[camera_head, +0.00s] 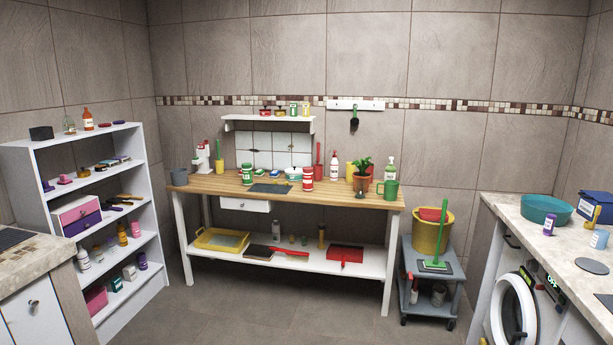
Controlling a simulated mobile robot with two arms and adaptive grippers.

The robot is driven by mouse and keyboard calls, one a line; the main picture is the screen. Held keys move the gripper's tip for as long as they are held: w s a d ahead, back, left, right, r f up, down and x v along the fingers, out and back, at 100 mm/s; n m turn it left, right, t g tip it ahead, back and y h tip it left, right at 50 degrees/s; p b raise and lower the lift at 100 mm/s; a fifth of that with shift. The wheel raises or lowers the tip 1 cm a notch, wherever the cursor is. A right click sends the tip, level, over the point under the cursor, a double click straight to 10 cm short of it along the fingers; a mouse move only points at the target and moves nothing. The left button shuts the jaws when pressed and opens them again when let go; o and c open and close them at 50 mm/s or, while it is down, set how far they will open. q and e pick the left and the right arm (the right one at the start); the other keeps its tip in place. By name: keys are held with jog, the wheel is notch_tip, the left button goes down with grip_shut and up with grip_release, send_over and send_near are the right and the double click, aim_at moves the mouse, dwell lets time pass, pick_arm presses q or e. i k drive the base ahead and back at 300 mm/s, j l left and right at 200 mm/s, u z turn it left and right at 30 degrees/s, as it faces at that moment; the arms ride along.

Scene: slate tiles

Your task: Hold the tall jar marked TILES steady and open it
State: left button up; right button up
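Several jars stand upright on the wooden workbench (225,187) against the back wall. A green-and-white jar (247,175) stands left of the middle, and a red-and-white jar (308,179) stands to its right. A low white pot (294,173) is between them. The lettering is too small to read, so I cannot tell which jar is marked TILES. Neither of my grippers is in view.
A potted plant (362,185), a green mug (391,190) and a spray bottle stand on the bench's right. A grey cart (430,285) stands right of the bench. The floor in front is clear.

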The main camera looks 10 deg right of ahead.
aim_at(247, 172)
jog(key=i+j, duration=0.1)
jog(key=i, duration=0.55)
jog(key=i+j, duration=0.15)
jog(key=i, duration=0.55)
jog(key=i+j+z, duration=0.1)
jog(key=i, duration=0.55)
jog(key=i+j, duration=0.1)
jog(key=j, duration=0.25)
jog(key=i+j+z, duration=0.15)
jog(key=j, duration=0.25)
